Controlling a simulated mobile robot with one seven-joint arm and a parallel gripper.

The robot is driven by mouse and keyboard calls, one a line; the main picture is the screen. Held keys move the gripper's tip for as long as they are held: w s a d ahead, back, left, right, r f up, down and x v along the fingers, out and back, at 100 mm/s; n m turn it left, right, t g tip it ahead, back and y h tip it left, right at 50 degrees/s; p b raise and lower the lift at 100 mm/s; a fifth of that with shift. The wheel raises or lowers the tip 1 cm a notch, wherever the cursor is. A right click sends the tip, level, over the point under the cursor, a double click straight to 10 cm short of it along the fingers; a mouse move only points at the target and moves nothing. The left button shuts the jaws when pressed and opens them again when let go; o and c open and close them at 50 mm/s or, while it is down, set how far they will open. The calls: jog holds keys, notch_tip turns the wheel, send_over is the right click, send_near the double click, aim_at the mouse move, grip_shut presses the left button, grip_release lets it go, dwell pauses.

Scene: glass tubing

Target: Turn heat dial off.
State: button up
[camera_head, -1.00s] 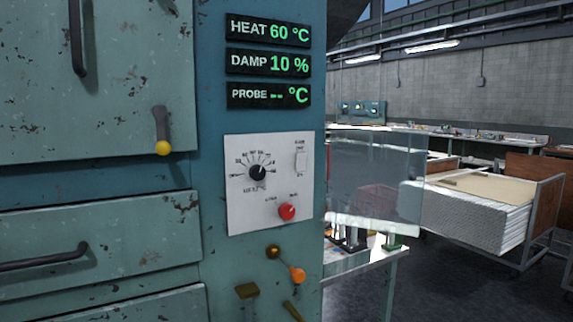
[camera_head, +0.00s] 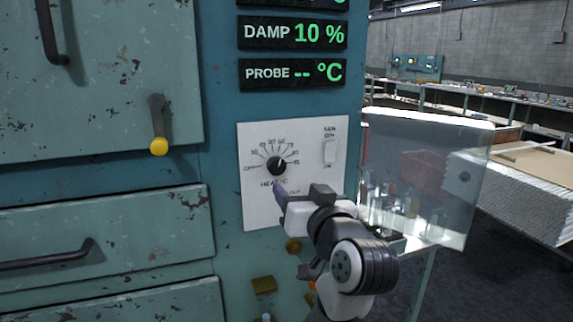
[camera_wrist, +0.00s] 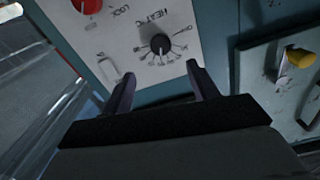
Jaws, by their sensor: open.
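The heat dial (camera_head: 277,166) is a black round knob on a white control panel (camera_head: 258,212), with a scale of marks fanned around its top. Its light pointer is turned up and to the right, away from the OFF mark at the left. My gripper (camera_head: 279,189) is just below the dial in the head view. In the wrist view the dial (camera_wrist: 160,44) appears ahead of and between the two open fingers of my gripper (camera_wrist: 160,78), upside down, and the fingers do not touch it. The gripper is empty.
A white switch (camera_head: 331,151) is at the panel's upper right. A red knob (camera_wrist: 87,5) shows in the wrist view. A clear sheet (camera_head: 450,180) stands out to the right of the panel. A yellow-tipped lever (camera_head: 158,146) is to the left.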

aim_at(278, 169)
jog(key=p+x, duration=0.3)
jog(key=x, duration=0.9)
jog(key=shift+w+a, duration=0.1)
jog(key=c, duration=1)
